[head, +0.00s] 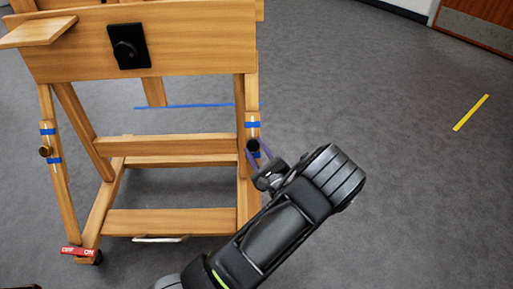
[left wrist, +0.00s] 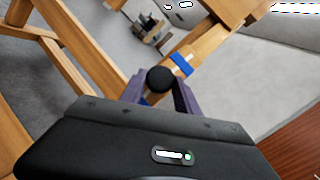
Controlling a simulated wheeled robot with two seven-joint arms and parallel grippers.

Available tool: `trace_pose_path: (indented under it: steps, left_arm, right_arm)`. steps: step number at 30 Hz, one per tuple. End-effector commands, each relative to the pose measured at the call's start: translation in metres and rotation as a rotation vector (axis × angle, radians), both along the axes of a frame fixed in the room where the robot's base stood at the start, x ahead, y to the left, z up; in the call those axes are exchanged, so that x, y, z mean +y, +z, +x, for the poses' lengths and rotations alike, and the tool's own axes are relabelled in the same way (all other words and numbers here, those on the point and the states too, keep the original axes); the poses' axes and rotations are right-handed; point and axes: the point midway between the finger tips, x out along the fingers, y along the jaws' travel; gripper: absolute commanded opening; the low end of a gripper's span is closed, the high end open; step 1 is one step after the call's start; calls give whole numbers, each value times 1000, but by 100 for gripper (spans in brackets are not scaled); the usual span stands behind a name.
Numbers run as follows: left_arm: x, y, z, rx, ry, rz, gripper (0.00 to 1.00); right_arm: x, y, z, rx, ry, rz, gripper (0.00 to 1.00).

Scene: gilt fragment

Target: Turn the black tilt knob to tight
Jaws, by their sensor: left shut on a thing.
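A wooden easel frame (head: 160,146) stands on the carpet. A round black knob (head: 253,146) sits on its right upright, between blue tape marks. My left gripper (head: 258,154) reaches it from the lower right. In the left wrist view, the purple fingers are shut on the black knob (left wrist: 160,79), one on each side. Whether any turn mark shows on this knob I cannot tell. My right gripper is not in view.
A red and white OFF/ON tag (head: 78,251) is at the lower left foot, near a black caster. Blue and yellow tape (head: 470,112) lie on the floor. The carpet to the right is clear.

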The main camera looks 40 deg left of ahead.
Motion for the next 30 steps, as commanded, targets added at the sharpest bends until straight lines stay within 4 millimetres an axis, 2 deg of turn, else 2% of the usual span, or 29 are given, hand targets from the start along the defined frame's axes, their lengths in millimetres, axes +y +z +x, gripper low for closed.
trace_pose_path:
  steps: [17,18,24,30]
  left_arm:
    - [0,0,0,23,-22,32,0]
    - [0,0,0,23,-22,32,41]
    - [0,0,0,23,-21,31,57]
    - [0,0,0,23,-20,31,59]
  right_arm:
    - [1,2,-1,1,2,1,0]
    - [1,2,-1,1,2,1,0]
    - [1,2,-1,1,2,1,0]
    - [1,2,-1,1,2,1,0]
